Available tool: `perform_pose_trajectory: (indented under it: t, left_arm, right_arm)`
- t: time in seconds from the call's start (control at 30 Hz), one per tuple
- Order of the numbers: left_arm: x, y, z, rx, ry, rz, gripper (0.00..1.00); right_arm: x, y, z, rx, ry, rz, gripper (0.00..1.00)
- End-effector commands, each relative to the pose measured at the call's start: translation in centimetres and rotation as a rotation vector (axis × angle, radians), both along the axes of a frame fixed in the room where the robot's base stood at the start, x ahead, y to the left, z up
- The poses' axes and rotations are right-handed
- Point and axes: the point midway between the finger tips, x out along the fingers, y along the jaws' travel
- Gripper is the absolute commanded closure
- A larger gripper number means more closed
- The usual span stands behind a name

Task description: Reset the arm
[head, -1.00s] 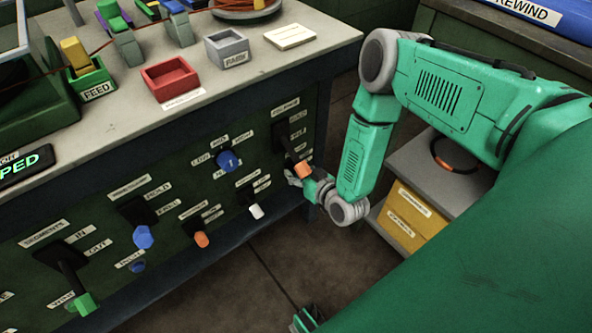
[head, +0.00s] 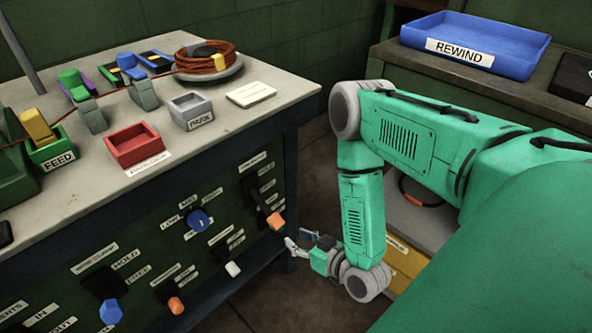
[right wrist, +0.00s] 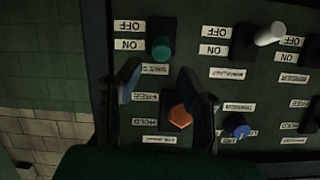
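My right arm (head: 362,215) reaches down from the right in the head view, its elbow raised. Its gripper (head: 298,239) is beside the control panel's right edge, just right of the orange-tipped lever (head: 275,221) and apart from it. The gripper looks open and empty, its fingers spread. In the right wrist view the two dark fingers (right wrist: 162,88) stand apart, with the orange knob (right wrist: 180,117) showing between them against the panel, near labels reading FREE and HOLD. My left gripper is out of view.
The panel (head: 215,250) carries several levers and knobs, including a blue knob (head: 199,221) and a white-tipped lever (head: 233,269). The bench top above holds a red tray (head: 134,146), a grey PARK tray (head: 190,111) and a cable coil (head: 205,58). A blue REWIND tray (head: 476,42) stands behind my arm.

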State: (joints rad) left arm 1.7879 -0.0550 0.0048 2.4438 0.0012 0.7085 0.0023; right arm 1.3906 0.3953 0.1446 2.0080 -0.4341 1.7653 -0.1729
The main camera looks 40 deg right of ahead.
Motion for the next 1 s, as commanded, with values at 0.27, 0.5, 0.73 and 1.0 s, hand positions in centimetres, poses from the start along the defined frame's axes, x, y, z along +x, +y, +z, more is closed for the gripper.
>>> perform_pose_trajectory:
  t: [0.27,0.5,0.73,1.0]
  left_arm:
    - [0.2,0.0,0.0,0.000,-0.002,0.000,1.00]
    - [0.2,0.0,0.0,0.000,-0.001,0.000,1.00]
    - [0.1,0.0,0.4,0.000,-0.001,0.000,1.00]
    - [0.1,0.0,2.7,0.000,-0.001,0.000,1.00]
  right_arm:
    - [0.0,0.0,0.0,0.000,0.000,0.000,0.67]
    - [0.0,0.0,0.0,0.000,0.001,0.000,0.67]
    - [-0.4,1.8,-0.1,0.009,0.092,0.037,0.67]
    - [-8.8,7.0,0.5,-0.048,0.708,0.173,0.67]
